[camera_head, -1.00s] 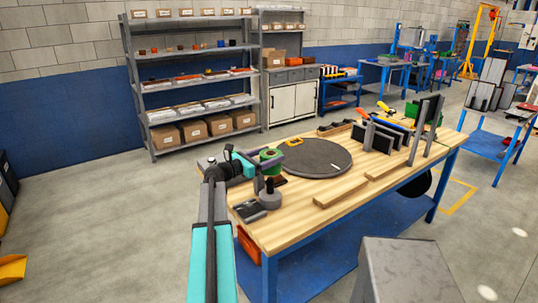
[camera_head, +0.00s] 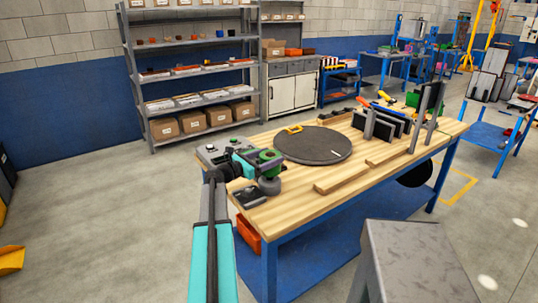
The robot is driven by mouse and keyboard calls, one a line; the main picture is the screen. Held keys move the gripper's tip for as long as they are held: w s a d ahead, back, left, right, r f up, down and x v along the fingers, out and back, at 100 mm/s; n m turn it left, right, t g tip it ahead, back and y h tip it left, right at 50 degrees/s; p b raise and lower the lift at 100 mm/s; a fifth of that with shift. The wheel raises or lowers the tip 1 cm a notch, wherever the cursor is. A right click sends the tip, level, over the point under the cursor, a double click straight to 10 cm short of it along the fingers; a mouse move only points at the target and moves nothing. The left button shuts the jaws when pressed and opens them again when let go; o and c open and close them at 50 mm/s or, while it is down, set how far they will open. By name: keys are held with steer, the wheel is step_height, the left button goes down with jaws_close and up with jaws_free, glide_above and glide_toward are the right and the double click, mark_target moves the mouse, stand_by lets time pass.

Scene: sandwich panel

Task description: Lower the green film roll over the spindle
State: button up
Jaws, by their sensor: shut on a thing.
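The green film roll (camera_head: 271,155) is held upright on its axis at the near left end of the wooden workbench (camera_head: 310,197). My gripper (camera_head: 259,160), at the end of my teal and dark arm, is shut on the roll from the left. The spindle's grey round base (camera_head: 270,187) stands on the bench directly below the roll. The spindle's post is mostly hidden by the roll, with a dark spot at the roll's centre. I cannot tell how far the post is inside the roll. A small gap seems to show between roll and base.
A dark round turntable (camera_head: 313,146) lies behind and right of the roll. A grey control box (camera_head: 224,150) stands to the left, and a dark flat block (camera_head: 249,196) lies beside the spindle base. Wooden strips (camera_head: 340,179) and upright dark panels (camera_head: 385,128) are farther right.

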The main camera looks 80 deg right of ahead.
steer(key=shift+f, duration=0.3)
steer(key=o, duration=1.3)
steer(key=shift+a, duration=0.1)
steer(key=b+v, duration=0.3)
steer(key=v, duration=1)
steer(key=shift+w+a, duration=0.2)
steer(key=shift+w, duration=0.15)
